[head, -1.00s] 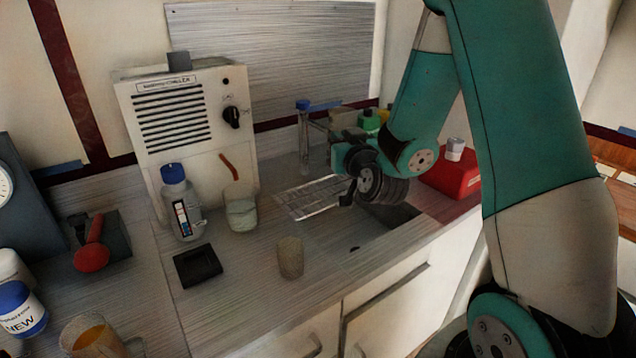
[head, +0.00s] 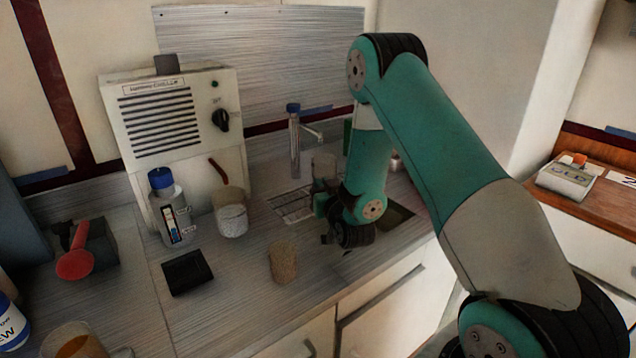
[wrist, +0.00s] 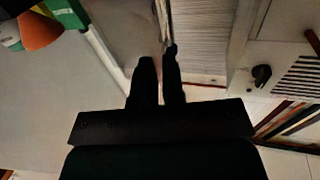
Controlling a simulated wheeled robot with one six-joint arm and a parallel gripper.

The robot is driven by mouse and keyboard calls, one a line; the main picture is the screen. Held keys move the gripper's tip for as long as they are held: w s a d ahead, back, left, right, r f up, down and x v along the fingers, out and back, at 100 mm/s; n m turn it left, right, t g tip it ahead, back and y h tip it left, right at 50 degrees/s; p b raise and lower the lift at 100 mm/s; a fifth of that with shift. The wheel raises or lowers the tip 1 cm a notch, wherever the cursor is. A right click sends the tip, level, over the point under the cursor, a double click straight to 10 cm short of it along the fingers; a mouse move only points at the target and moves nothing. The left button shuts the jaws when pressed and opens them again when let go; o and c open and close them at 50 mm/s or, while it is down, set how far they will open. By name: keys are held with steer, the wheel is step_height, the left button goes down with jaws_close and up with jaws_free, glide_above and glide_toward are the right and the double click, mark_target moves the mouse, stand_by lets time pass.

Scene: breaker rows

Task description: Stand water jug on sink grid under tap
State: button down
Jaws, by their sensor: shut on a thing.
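The water jug (head: 323,166) looks clear and is partly hidden behind my wrist in the head view. It is upright, close to the end of the tap's spout. The tap (head: 295,145) is a metal post with a blue top. The sink grid (head: 287,208) lies below, its right part hidden by my arm. I cannot tell whether the jug's base touches the grid. My gripper (wrist: 160,65) shows in the wrist view as two dark fingers close together, shut on the jug; the grasped part is too dark to make out.
A white chiller (head: 175,130) stands left of the tap. Before it are a bottle (head: 172,212), a beaker with a stick (head: 231,212), a black tray (head: 187,271) and a brown cup (head: 283,262). The sink opening (head: 396,216) lies right of my wrist.

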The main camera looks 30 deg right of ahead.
steer(key=x, duration=0.1)
steer(key=p+x, duration=0.1)
steer(key=x, duration=0.1)
steer(key=shift+w+f, duration=0.1)
steer(key=shift+f, duration=0.5)
steer(key=shift+f, duration=0.2)
steer(key=c, duration=1.2)
jaws_free()
steer(key=shift+r, duration=0.1)
steer(key=shift+r+p, duration=0.25)
steer(key=shift+p, duration=0.05)
steer(key=shift+f+b+v, duration=0.2)
steer(key=shift+b+v, duration=1.05)
steer(key=shift+v, duration=2.55)
